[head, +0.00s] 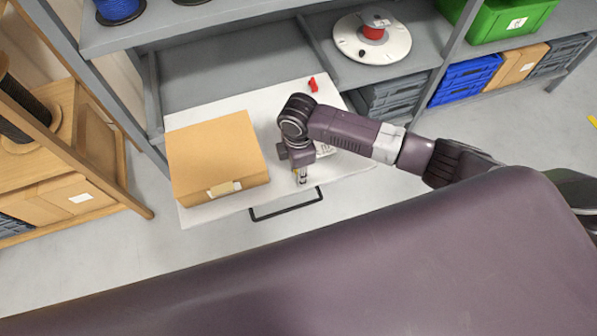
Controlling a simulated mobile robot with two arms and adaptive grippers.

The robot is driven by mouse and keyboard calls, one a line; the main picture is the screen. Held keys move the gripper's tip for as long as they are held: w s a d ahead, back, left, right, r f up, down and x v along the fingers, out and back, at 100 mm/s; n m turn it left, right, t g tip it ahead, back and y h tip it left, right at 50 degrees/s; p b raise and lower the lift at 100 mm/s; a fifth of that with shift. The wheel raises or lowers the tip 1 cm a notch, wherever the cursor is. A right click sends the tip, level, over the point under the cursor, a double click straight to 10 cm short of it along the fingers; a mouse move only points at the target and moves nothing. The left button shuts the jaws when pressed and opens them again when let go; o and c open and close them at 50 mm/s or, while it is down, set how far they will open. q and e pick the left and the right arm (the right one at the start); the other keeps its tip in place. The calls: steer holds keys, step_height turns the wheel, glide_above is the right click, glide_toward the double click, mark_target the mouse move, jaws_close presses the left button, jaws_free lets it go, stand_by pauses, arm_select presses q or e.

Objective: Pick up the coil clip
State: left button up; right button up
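A small red piece (313,84) lies near the back edge of the white pull-out shelf (215,114); it looks like the coil clip, though it is too small to be sure. My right gripper (301,181) points down over the front of this shelf, beside the front right corner of a cardboard box. It is well in front of the red piece and apart from it. Its fingers are too small to show whether they are open or shut. My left gripper is not in view.
The closed cardboard box (214,150) fills the shelf's left side. A pale item with markings (330,147) is partly hidden under my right arm. A dark handle (286,211) juts from the shelf front. A white reel (347,38) rests on the rack behind, right.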

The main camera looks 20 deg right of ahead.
step_height(320, 180, up, 19)
steer(key=p, duration=0.1)
steer(key=shift+r, duration=0.15)
steer(key=shift+o, duration=0.5)
steer(key=c, duration=0.3)
